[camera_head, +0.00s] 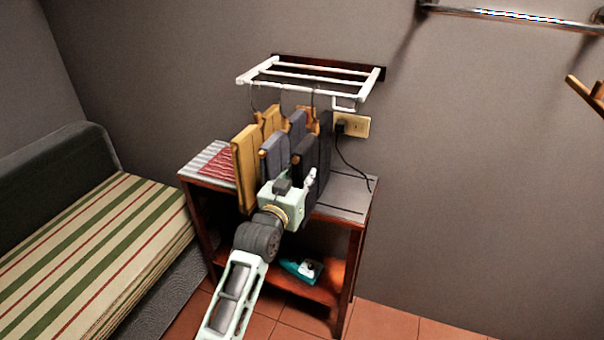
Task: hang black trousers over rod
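Black trousers (306,152) hang at the right end of a row of folded trousers, under a white wall rack (310,74). A metal rod (510,15) is fixed high on the wall at the upper right; nothing hangs on the part in view. My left gripper (309,180) is at the front lower part of the black trousers. Its fingers are small and partly hidden by its own body, so I cannot tell whether it touches or grips the cloth. My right gripper is not in view.
Tan trousers (244,160) and grey-blue trousers (273,157) hang close beside the black ones. A wooden shelf unit (342,222) stands below, with a teal iron (301,268) on its lower shelf. A striped bed (90,250) is at left. A wooden piece (585,94) juts in at right.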

